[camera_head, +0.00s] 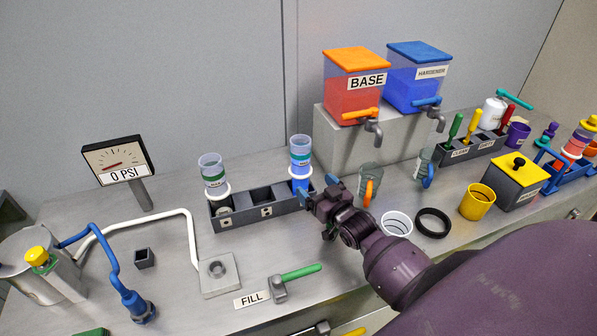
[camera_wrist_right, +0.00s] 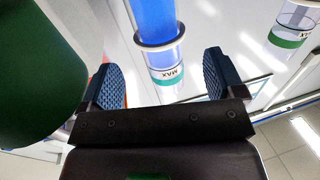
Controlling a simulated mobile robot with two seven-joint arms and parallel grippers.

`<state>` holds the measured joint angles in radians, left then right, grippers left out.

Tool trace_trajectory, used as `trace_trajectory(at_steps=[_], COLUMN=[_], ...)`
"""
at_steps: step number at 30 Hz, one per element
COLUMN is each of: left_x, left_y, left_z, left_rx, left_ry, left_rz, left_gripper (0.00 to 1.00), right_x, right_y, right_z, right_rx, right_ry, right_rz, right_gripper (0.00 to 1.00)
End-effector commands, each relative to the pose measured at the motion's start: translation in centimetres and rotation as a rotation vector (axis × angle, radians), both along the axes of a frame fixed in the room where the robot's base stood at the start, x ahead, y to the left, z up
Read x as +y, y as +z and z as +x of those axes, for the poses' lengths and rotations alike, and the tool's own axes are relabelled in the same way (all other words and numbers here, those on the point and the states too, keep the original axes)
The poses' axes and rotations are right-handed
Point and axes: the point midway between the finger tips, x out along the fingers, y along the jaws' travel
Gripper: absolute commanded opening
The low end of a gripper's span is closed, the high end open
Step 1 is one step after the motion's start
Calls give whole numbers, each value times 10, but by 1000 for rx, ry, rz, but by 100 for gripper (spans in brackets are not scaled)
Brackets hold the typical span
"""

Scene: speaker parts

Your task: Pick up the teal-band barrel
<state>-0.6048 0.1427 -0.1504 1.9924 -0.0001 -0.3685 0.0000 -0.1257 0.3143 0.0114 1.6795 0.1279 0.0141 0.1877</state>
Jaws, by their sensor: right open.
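The teal-band barrel (camera_head: 300,153) is a clear tube with blue contents, a MAX label and a white collar. It stands upright in the right end of the dark rack (camera_head: 234,218). My right gripper (camera_head: 318,186) is open at the rack's right end, beside the barrel's lower part. In the right wrist view the barrel (camera_wrist_right: 159,30) shows between the spread fingers (camera_wrist_right: 162,85), which do not appear to touch it. Its teal band (camera_wrist_right: 167,78) faces that camera. My left gripper is not in view.
A green-band barrel (camera_head: 213,172) stands in the rack's left end; it also shows in the right wrist view (camera_wrist_right: 291,36). A grey stand (camera_head: 343,148) with the BASE tank (camera_head: 353,95) is behind. Cups (camera_head: 369,180) and a black ring (camera_head: 433,222) lie right of the gripper.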

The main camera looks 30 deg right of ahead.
Motion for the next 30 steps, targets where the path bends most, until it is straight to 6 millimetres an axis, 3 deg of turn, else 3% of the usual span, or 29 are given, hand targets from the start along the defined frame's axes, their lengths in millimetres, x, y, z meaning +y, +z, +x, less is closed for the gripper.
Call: trace_trajectory(at_steps=[3, 11, 21, 30], left_x=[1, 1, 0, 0], left_y=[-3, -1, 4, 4], left_z=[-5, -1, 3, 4], left_rx=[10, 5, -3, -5], left_ry=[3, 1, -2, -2], left_rz=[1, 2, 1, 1], left_gripper=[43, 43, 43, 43], right_x=[0, -1, -2, -2], right_y=[0, 0, -3, -4], right_z=[17, 33, 73, 80], right_rx=[-1, 0, 0, 1], right_ry=[0, 0, 0, 0], right_rz=[0, 0, 0, 0], right_gripper=[88, 88, 88, 88])
